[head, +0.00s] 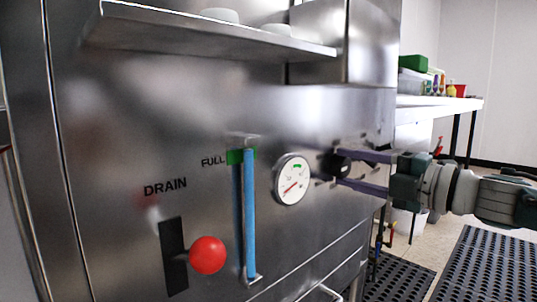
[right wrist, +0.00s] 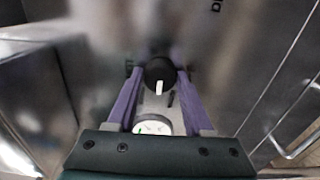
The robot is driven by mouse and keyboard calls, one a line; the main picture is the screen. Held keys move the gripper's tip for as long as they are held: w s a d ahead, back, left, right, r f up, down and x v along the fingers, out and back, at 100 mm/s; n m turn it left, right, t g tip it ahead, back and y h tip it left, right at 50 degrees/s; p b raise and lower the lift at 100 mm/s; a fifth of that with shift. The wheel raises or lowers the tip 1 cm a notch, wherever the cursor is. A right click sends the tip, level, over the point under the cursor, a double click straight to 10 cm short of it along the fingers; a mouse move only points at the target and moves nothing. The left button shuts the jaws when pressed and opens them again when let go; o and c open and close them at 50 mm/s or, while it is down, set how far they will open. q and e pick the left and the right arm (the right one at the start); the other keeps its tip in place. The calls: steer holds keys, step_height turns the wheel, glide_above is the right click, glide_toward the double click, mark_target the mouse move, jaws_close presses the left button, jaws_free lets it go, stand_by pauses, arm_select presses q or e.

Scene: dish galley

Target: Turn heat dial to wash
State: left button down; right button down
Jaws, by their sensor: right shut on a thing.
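The heat dial (right wrist: 159,72) is a round black knob with a white pointer mark on the steel front panel. In the head view the dial (head: 338,164) sits right of the gauge, partly hidden by my fingers. My right gripper (head: 336,166) reaches in from the right with its purple fingers shut on the dial. In the right wrist view my right gripper (right wrist: 160,78) has a finger on either side of the knob, and the white pointer runs toward the gripper's palm. The dial's labels are too small or hidden to read. My left gripper is not in view.
A white gauge (head: 292,179) with a red needle is left of the dial. A blue sight tube (head: 250,215) and a red-knobbed drain lever (head: 208,255) are further left. A steel shelf (head: 200,33) juts out above. Black floor mats (head: 486,262) lie at the right.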

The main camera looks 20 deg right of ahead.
steer(key=m+p, duration=0.1)
steer(key=m, duration=0.2)
steer(key=shift+r, duration=0.15)
steer(key=shift+m+p, duration=0.7)
steer(key=shift+m, duration=0.8)
steer(key=shift+c, duration=1.4)
jaws_free()
steer(key=shift+s, duration=0.1)
